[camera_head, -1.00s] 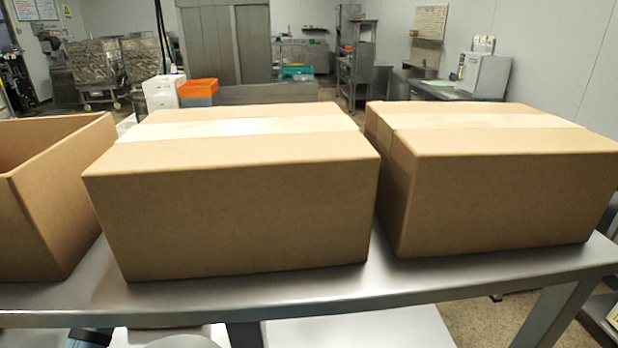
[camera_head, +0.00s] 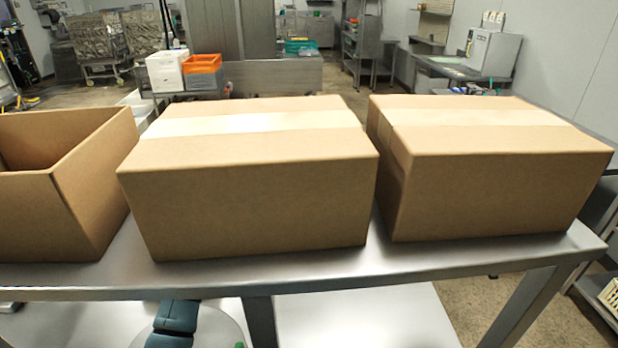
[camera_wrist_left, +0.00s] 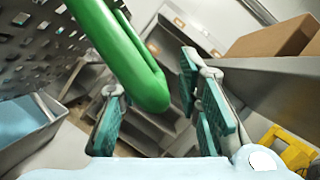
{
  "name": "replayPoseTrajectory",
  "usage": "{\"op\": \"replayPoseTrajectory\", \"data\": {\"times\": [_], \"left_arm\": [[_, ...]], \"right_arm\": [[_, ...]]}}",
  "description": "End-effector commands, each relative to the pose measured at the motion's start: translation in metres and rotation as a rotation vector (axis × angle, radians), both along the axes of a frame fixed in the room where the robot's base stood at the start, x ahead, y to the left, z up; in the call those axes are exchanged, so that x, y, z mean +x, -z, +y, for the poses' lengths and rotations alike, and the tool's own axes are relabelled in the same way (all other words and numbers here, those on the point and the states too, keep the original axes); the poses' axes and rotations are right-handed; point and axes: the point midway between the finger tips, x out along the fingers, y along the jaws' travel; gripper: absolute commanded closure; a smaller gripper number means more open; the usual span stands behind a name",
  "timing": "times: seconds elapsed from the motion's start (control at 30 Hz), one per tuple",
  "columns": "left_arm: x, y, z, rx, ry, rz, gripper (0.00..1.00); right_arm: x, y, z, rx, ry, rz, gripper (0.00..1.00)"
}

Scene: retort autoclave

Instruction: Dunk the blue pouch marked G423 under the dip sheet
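No pouch marked G423 can be made out in either view, and no dip sheet can be identified. My left gripper (camera_wrist_left: 158,105) shows in the left wrist view with its teal finger pads spread apart, and nothing is seen clamped between them. A long green rounded bar (camera_wrist_left: 128,60) reaches in from the top and ends close to the fingers; whether it touches them I cannot tell. A pale blue surface (camera_wrist_left: 20,120) lies inside a grey metal rim at the left of that view. My right gripper is not in view.
In the head view a steel table (camera_head: 310,270) bears an open carton (camera_head: 90,190) and two taped cartons, one in the middle (camera_head: 260,210) and one at the right (camera_head: 490,195). The wrist view shows perforated metal (camera_wrist_left: 35,50) at upper left and a yellow object (camera_wrist_left: 290,150) at lower right.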

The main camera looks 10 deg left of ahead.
Motion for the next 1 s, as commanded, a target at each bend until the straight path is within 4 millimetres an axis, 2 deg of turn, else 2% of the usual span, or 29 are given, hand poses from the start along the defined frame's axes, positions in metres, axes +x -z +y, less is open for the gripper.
{"op": "replayPoseTrajectory", "data": {"times": [0.1, 0.3, 0.73, 1.0], "left_arm": [[0.000, 0.000, 0.000, 0.000, 0.000, 0.000, 0.69], [0.000, 0.000, 0.000, 0.000, 0.000, 0.000, 1.00], [0.002, -0.001, 0.001, -0.001, -0.001, 0.010, 1.00], [0.024, -0.014, 0.005, -0.020, -0.001, 0.107, 1.00]], "right_arm": [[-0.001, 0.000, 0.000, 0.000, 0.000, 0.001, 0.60], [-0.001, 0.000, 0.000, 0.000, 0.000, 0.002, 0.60], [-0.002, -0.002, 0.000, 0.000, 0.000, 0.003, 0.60], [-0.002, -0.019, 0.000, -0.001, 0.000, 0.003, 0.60]]}}
